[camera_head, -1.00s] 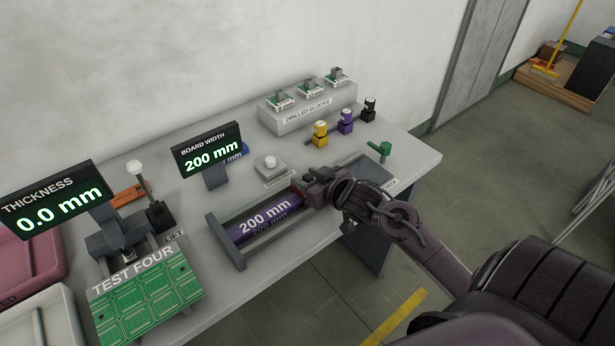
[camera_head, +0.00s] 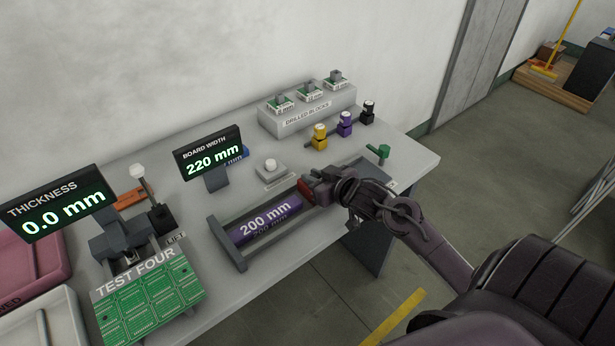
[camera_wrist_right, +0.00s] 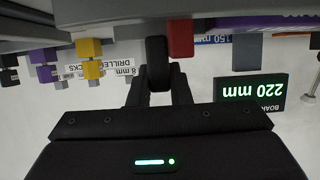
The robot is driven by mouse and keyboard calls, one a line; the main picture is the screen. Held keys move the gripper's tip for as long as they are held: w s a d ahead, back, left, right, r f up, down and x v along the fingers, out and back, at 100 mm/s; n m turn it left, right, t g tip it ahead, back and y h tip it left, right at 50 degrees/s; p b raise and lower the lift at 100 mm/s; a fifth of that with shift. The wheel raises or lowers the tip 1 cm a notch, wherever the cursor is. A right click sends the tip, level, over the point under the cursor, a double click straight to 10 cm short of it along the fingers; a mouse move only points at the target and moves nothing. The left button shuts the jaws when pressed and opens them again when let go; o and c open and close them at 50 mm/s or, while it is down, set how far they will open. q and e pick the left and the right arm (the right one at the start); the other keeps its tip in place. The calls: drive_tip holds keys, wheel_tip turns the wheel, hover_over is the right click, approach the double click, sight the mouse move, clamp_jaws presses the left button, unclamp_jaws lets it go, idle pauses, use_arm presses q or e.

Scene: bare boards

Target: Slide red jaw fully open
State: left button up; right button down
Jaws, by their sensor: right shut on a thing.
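The red jaw (camera_head: 304,189) stands at the right part of the grey rail frame in the head view; it also shows as a red block in the wrist view (camera_wrist_right: 180,39). My right gripper (camera_head: 315,187) is shut at the red jaw, and its dark fingers (camera_wrist_right: 157,62) show beside the red block in the wrist view. A purple bar marked 200 mm (camera_head: 266,219) lies in the frame, left of the red jaw. The fixed grey end (camera_head: 226,244) is at the frame's left. The board width display (camera_head: 209,152) reads 220 mm. My left gripper is not in view.
A test board (camera_head: 150,296), the thickness display (camera_head: 62,206) and trays stand at the left. A grey button box (camera_head: 271,172) sits behind the frame. Yellow, purple and black pieces and a green handle (camera_head: 378,151) stand behind my right arm.

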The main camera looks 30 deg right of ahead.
drive_tip(key=d+p, duration=0.1)
drive_tip(key=d, duration=0.3)
drive_tip(key=shift+w+d, duration=0.15)
drive_tip(key=c, duration=1.3)
unclamp_jaws()
drive_tip(key=shift+d, duration=0.1)
drive_tip(key=v, duration=0.7)
drive_tip(key=shift+s+r+b, duration=0.2)
drive_tip(key=shift+s+b, duration=0.1)
drive_tip(key=shift+s, duration=0.05)
